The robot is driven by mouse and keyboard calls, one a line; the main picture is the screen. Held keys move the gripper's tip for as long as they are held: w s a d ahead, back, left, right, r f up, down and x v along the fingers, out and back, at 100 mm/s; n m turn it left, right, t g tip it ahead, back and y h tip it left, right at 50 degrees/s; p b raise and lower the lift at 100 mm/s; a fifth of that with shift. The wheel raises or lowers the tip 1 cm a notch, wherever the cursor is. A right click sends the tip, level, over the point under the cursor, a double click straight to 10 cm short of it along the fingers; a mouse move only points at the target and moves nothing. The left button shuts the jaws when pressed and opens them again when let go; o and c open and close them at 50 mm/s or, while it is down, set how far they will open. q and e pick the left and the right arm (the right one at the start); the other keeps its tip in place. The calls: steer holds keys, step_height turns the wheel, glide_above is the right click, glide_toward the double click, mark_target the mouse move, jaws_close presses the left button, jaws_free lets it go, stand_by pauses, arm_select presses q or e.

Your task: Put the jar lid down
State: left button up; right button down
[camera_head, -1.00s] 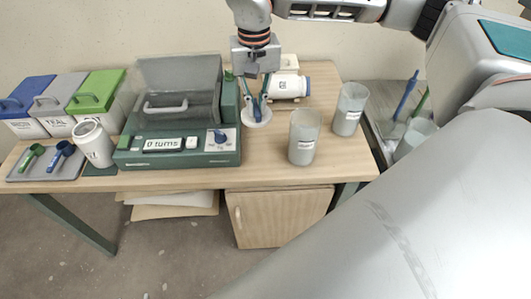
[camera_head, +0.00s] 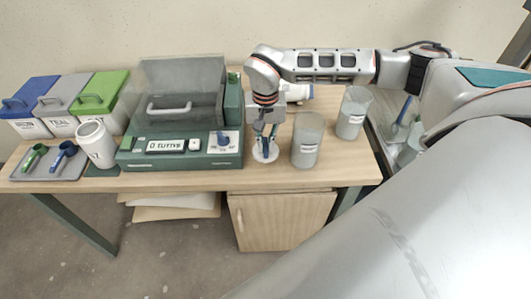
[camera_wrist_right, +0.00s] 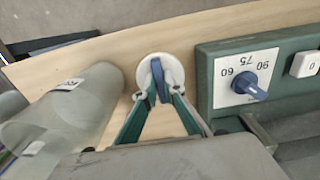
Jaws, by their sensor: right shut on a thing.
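The jar lid (camera_head: 265,154) is a small white disc with a blue grip. It is at the table front, between the green machine and a clear bucket. My right gripper (camera_head: 266,138) points down and is shut on the lid's grip. In the right wrist view the lid (camera_wrist_right: 173,68) lies flat between the fingertips (camera_wrist_right: 158,88), over bare wood. I cannot tell whether it touches the table. A white lettered jar (camera_head: 96,145) without a lid stands left of the machine. My left gripper is out of view.
The green machine (camera_head: 180,160) with a dial and raised clear cover is close left of the lid. Clear buckets (camera_head: 306,140) (camera_head: 352,113) stand to the right. Lidded bins (camera_head: 65,100) and a scoop tray (camera_head: 48,172) are at the far left.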

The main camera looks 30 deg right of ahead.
mark_target(266, 154)
steer(key=shift+f, duration=2.05)
steer(key=shift+f, duration=0.15)
steer(key=c, duration=2.1)
jaws_free()
steer(key=shift+c, duration=0.2)
